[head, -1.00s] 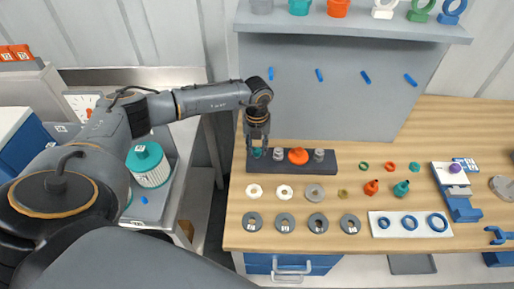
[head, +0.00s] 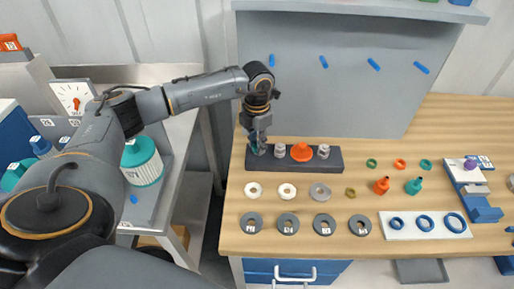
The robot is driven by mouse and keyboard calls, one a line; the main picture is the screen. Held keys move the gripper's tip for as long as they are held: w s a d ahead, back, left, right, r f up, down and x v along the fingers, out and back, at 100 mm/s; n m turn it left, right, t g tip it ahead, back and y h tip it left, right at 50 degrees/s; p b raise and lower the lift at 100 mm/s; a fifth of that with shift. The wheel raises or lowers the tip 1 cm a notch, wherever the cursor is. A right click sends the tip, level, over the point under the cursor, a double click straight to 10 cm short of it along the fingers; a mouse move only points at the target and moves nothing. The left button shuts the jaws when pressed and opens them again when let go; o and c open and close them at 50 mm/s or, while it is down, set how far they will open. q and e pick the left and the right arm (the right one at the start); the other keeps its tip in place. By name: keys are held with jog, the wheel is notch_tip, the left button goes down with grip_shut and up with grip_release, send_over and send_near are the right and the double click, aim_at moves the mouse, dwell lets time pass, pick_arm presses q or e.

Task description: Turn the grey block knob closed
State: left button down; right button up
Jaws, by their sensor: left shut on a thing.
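A dark grey block (head: 335,166) lies along the back of the wooden bench, with a row of fittings on top. From the left they are a small teal knob (head: 255,151), a grey fitting (head: 280,151), a wide orange knob (head: 301,152) and another grey fitting (head: 323,151). My left gripper (head: 257,146) points down at the block's left end, its fingers shut around the teal knob and mostly hiding it. How far the knob is turned cannot be seen. My right gripper is not in view.
Grey and white rings (head: 287,191) lie in front of the block. Orange and teal fittings (head: 413,186) stand to the right, by a white plate (head: 396,232) with blue rings. A grey back panel (head: 350,100) rises behind.

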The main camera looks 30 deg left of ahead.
pick_arm(q)
jog(key=m+b, duration=0.2)
jog(key=m, duration=0.1)
jog(key=shift+f, duration=0.1)
jog(key=shift+m+b, duration=0.6)
jog(key=shift+m, duration=0.4)
jog(key=c, duration=1.1)
grip_release()
jog(key=shift+o, duration=0.2)
notch_tip(320, 180, up, 12)
